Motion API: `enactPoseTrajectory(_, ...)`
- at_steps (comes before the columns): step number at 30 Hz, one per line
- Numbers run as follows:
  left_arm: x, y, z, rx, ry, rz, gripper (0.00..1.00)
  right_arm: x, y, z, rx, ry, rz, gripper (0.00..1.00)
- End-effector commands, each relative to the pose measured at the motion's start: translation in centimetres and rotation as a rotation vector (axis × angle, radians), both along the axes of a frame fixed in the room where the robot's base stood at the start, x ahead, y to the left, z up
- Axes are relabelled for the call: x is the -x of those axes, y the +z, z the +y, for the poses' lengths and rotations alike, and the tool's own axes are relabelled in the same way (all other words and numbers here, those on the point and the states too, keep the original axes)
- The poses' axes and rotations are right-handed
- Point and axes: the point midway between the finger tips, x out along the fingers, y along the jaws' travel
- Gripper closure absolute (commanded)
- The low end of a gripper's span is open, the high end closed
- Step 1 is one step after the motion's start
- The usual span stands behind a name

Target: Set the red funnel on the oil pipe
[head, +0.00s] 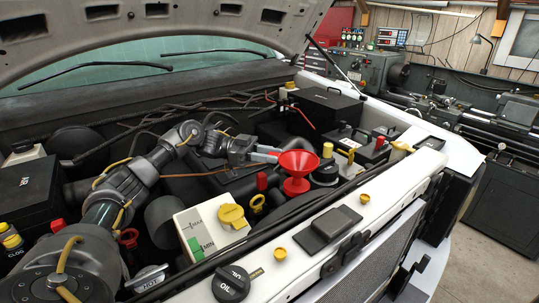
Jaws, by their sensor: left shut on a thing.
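The red funnel (298,164) is upright over the middle of the engine bay, wide mouth up and narrow spout down. My left gripper (274,155) reaches in from the left and is shut on the funnel's left side, near the rim. The oil pipe's opening is not clearly seen; the dark area under the spout hides whether the spout is in a pipe or above it. A black cap marked OIL (231,284) lies on the white front panel. My right gripper is not in view.
A white tank (206,232) with a yellow cap stands left of the funnel. A black round cap (324,174) and the battery (362,147) are to its right. The raised hood (150,30) hangs over the back. The white front panel (365,215) borders the bay.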

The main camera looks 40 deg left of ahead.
Motion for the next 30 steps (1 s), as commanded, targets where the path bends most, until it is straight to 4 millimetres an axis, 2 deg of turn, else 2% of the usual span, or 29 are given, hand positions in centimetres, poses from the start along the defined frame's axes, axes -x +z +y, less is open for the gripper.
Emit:
enactPoseTrajectory(8,0.0,-0.5,0.0,0.0,0.0,0.0,0.94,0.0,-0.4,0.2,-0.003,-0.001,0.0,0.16)
enactPoseTrajectory(9,0.0,-0.4,0.0,0.0,0.0,0.0,0.68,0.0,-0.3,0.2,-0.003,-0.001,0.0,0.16)
enactPoseTrajectory(14,0.0,-0.4,0.0,0.0,0.0,0.0,0.47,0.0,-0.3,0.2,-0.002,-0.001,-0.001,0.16)
enactPoseTrajectory(23,0.0,-0.5,0.1,-0.001,0.0,0.0,0.46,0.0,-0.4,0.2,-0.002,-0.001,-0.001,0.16)
enactPoseTrajectory(26,0.2,-0.7,0.9,-0.003,0.002,0.0,0.46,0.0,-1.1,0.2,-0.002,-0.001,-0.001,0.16)
enactPoseTrajectory(30,0.8,-1.0,3.1,-0.002,0.005,0.0,0.46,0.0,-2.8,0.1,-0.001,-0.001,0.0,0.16)
